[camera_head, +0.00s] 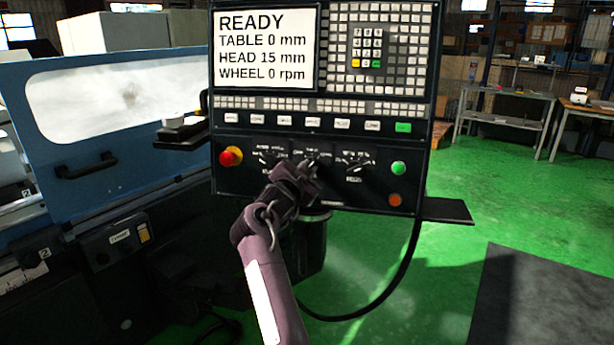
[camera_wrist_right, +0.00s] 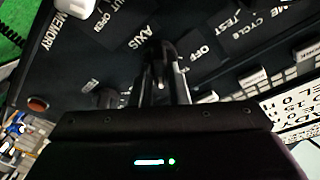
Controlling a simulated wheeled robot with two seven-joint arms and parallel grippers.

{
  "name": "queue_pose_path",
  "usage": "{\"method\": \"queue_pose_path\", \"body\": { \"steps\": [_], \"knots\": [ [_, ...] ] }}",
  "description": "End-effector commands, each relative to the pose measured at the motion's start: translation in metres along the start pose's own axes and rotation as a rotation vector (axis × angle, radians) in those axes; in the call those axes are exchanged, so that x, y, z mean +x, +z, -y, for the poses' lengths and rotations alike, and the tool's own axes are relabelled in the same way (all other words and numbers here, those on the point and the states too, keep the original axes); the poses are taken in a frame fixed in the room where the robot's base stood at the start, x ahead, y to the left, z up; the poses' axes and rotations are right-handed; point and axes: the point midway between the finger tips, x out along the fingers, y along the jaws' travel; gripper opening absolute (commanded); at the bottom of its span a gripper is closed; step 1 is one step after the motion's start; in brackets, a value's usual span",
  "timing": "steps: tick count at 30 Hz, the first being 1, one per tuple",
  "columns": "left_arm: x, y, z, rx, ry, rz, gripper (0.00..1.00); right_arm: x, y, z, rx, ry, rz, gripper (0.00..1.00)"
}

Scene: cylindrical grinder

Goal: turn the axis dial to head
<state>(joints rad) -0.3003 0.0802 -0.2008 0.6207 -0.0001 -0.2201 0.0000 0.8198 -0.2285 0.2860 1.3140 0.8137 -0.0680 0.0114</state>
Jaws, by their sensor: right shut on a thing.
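The control panel (camera_head: 375,190) of the grinder stands upright in front of me. My right gripper (camera_head: 308,172) is at the middle dial of its lower row and hides most of that dial. In the wrist view my right gripper (camera_wrist_right: 162,85) is shut on the dark axis dial (camera_wrist_right: 158,56), with the AXIS label beside it. I cannot read which mark the dial points at. The screen (camera_head: 264,48) reads READY, TABLE 0 mm, HEAD 15 mm, WHEEL 0 rpm. My left gripper is not in view.
Another dial (camera_head: 268,160) sits left of my gripper and one (camera_head: 355,168) to its right. A red stop button (camera_head: 230,157), a green button (camera_head: 398,168) and an orange button (camera_head: 395,200) flank them. The blue machine door (camera_head: 60,110) is at left; green floor lies open at right.

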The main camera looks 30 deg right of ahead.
Motion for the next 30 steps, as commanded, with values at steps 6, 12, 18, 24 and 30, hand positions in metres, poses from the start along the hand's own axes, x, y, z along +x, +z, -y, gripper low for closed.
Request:
{"method": "queue_pose_path", "body": {
  "steps": [6, 12, 18, 24, 30],
  "knots": [
    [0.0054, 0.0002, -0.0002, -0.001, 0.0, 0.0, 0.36, -0.0004, 0.0023, -0.0009, 0.053, 0.015, 0.004, 0.0],
    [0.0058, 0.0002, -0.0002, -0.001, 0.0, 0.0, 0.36, -0.0002, 0.0015, -0.0007, 0.066, 0.019, 0.003, 0.0],
    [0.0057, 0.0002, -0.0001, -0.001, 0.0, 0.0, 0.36, -0.0002, 0.0014, -0.0007, 0.067, 0.019, 0.003, 0.0],
    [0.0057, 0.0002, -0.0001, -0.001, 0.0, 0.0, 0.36, -0.0002, 0.0013, -0.0007, 0.066, 0.018, 0.003, 0.29],
    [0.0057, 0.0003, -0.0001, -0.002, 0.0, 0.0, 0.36, -0.0001, 0.0006, -0.0002, 0.066, 0.017, 0.001, 0.36]
  ]
}}
